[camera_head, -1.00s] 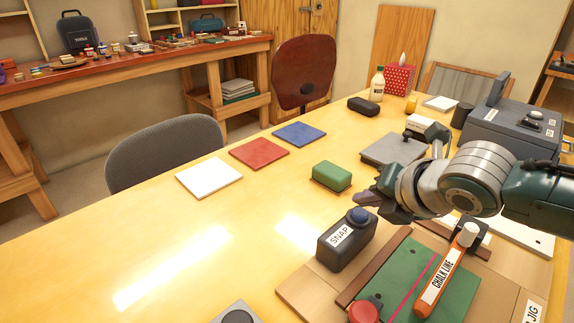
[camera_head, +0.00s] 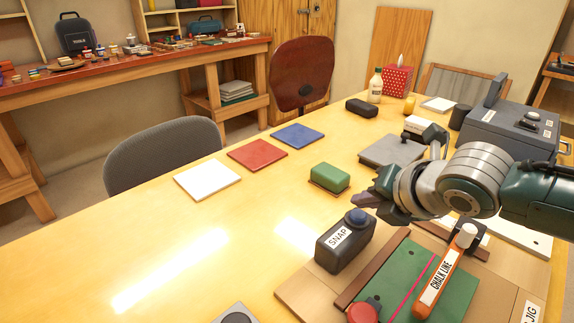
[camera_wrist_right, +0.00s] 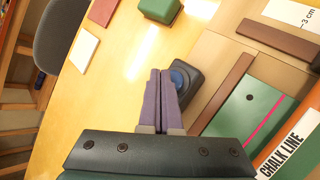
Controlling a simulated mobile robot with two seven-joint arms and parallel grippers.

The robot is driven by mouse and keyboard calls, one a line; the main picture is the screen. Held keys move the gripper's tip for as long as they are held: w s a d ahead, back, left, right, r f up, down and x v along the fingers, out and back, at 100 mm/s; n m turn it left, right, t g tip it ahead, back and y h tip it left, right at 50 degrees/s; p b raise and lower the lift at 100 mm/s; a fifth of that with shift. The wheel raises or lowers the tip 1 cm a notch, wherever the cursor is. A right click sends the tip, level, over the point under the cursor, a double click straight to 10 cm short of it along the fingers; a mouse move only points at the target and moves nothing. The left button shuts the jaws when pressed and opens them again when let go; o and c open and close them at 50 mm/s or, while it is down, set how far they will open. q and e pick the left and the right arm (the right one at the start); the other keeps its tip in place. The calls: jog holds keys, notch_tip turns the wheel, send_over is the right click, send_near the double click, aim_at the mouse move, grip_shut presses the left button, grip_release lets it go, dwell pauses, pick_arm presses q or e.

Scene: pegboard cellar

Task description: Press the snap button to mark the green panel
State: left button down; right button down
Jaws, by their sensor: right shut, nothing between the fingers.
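The dark grey snap box (camera_head: 343,246) stands on the table, with a round blue button (camera_head: 357,216) on its top and a SNAP label. An orange chalk line tool (camera_head: 440,279) lies over the panel's right part. My left gripper is out of view.
A red knob (camera_head: 363,311) sits at the panel's near corner. A green block (camera_head: 329,177) stands behind the snap box. White, red (camera_head: 257,155) and blue tiles lie farther left. A grey toolbox (camera_head: 508,127) stands at the back right.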

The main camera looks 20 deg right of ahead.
dwell(0.6)
jog(key=shift+f, duration=0.1)
jog(key=shift+f, duration=0.35)
dwell(0.4)
jog(key=shift+f+b, duration=0.5)
jog(key=shift+b, duration=0.15)
jog(key=shift+r, duration=0.1)
dwell(0.5)
jog(key=shift+r+p, duration=0.8)
jog(key=shift+p, duration=0.25)
